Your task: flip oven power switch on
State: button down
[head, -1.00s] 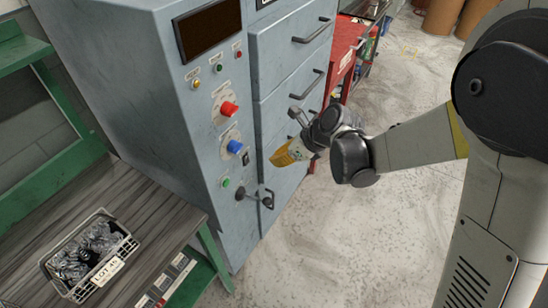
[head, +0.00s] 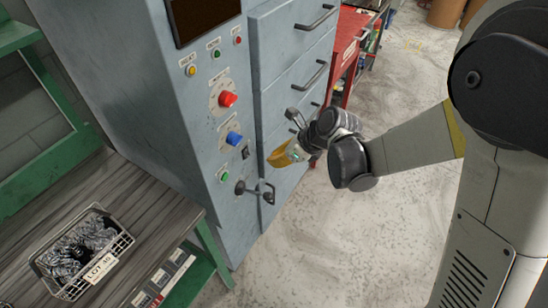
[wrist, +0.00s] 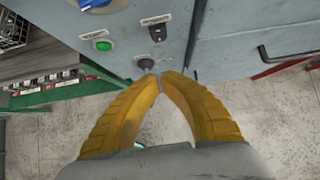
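The oven's grey control panel stands left of centre in the head view. A small black switch (head: 245,152) sits on it, right of and below the blue knob (head: 234,139). The switch also shows in the wrist view (wrist: 157,33), under a small label I cannot read. My gripper (head: 274,160) has yellow fingers and is in front of the cabinet, to the right of the switch in the head view. In the wrist view its fingertips (wrist: 160,77) meet, with nothing seen between them. They appear below the switch in the picture and do not cover it.
A green button (head: 224,176) and a dark lever handle (head: 256,189) are low on the panel. A red knob (head: 228,99) is higher. Drawers stand to the right of the panel. A wire basket (head: 85,255) sits on the workbench at left.

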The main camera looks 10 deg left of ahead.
aim_at(245, 163)
jog(key=shift+w+a+f+b, duration=0.55)
jog(key=shift+a+f, duration=0.45)
jog(key=shift+a, duration=0.25)
jog(key=shift+w+a+f+b, duration=0.55)
jog(key=shift+a+f, duration=0.4)
jog(key=shift+a, duration=0.3)
jog(key=shift+w+a+f+b, duration=0.5)
jog(key=shift+a+f, duration=0.5)
jog(key=shift+a, duration=0.25)
jog(key=shift+w+a+f+b, duration=0.15)
jog(key=shift+a+f+b, duration=0.2)
jog(key=shift+a+b, duration=0.2)
jog(key=shift+d+r, duration=0.15)
jog(key=shift+r, duration=0.05)
jog(key=shift+r+p, duration=0.1)
jog(key=shift+p, duration=0.2)
